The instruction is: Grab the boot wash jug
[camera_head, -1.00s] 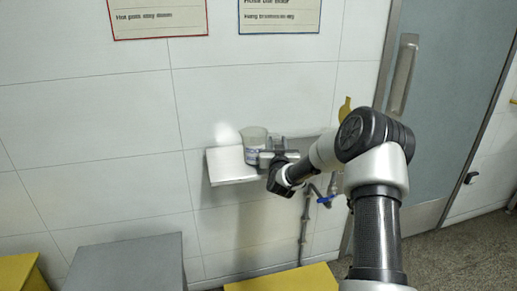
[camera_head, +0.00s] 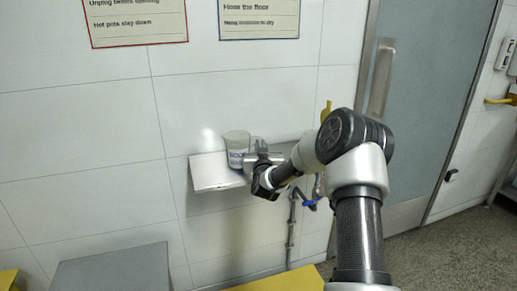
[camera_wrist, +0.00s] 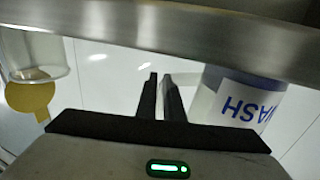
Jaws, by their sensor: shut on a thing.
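My gripper (camera_head: 250,160) is at the jug's right side in the head view. In the wrist view my gripper's dark fingers (camera_wrist: 161,82) are close together at the jug's near side, shut on what looks like its handle. The handle itself is mostly hidden between the fingers.
The metal shelf (camera_head: 212,173) is bare left of the jug. A clear container (camera_wrist: 35,55) stands on the other side of my fingers. A pipe with a blue valve (camera_head: 310,203) runs below the shelf. A grey box (camera_head: 115,270) stands lower left; a door is right.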

